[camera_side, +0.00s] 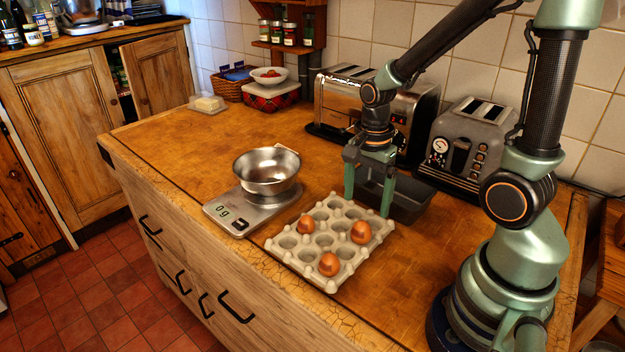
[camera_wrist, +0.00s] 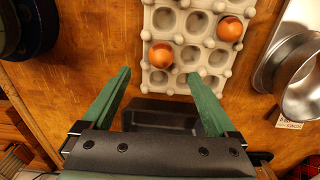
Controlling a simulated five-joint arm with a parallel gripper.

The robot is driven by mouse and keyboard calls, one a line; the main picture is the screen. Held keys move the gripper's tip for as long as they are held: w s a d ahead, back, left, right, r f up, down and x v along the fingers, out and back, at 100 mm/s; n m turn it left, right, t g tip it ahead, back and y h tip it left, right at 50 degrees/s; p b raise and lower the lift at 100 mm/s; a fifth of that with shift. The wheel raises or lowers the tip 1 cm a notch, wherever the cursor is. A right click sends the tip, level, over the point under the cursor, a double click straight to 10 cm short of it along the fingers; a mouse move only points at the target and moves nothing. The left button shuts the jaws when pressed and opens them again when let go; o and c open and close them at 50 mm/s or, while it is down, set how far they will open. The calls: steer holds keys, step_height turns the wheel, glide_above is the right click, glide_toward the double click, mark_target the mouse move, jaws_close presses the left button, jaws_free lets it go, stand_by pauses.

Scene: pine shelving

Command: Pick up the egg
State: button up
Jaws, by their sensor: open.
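Three brown eggs sit in a grey egg carton (camera_side: 345,212) on the wooden counter: one egg at the left (camera_side: 307,224), one at the right (camera_side: 361,231), one at the near edge (camera_side: 329,264). My gripper (camera_side: 367,205) is open and empty, pointing down above the carton's far edge. In the wrist view my gripper (camera_wrist: 158,74) has its fingers spread, with one egg (camera_wrist: 161,55) just beyond and between the tips. Another egg (camera_wrist: 230,28) is farther right in the carton (camera_wrist: 187,22). The near-edge egg is out of the wrist view.
A kitchen scale (camera_side: 226,213) carries a steel bowl (camera_side: 267,170), left of the carton. A dark tray (camera_side: 412,198) lies behind my gripper. A toaster (camera_side: 470,145) and a larger chrome toaster (camera_side: 345,95) stand by the wall.

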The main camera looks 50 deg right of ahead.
mark_target(362, 221)
steer(key=shift+a+f, duration=0.1)
steer(key=shift+f, duration=3.65)
steer(key=c, duration=0.9)
